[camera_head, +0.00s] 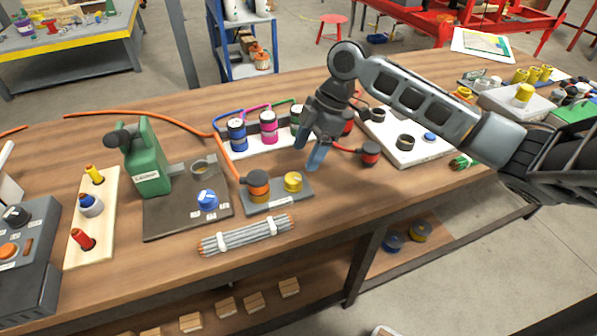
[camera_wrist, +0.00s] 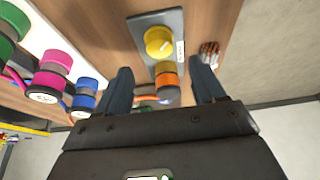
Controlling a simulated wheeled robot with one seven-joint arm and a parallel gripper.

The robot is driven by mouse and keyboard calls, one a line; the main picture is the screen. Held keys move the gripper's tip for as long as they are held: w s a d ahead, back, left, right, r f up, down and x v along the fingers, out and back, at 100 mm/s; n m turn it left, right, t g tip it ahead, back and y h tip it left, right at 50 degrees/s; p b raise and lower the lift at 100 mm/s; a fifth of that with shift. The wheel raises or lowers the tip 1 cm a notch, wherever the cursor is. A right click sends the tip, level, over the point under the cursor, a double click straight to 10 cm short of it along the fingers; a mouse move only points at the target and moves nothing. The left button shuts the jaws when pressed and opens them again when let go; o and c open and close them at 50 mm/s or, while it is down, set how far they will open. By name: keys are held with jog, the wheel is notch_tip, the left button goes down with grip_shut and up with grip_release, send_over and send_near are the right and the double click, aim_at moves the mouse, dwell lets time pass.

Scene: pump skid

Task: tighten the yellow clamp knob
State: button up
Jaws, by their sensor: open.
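The yellow clamp knob (camera_head: 293,182) sits at the right end of a small grey plate (camera_head: 262,208) on the wooden bench. Beside it on the plate is an orange and dark plug (camera_head: 257,184) with an orange hose. My gripper (camera_head: 314,152) is above the bench, behind and slightly right of the knob, and touches nothing that I can see. In the wrist view, my gripper (camera_wrist: 160,72) is open and empty, with the yellow knob (camera_wrist: 158,42) beyond the fingertips. The orange plug (camera_wrist: 167,75) shows between the fingers there.
A bundle of grey rods (camera_head: 246,235) lies in front of the plate. A green pump (camera_head: 147,158) and a blue knob (camera_head: 207,199) stand on a dark plate to the left. Blue, pink and green couplings (camera_head: 268,127) are behind. A white board (camera_head: 410,138) lies right.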

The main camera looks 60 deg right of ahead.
aim_at(293, 177)
jog(key=p+x, duration=0.1)
jog(key=x, duration=0.6)
jog(key=shift+w+a+f, duration=0.15)
jog(key=shift+w+f, duration=0.05)
jog(key=shift+c, duration=0.2)
jog(key=c, duration=1)
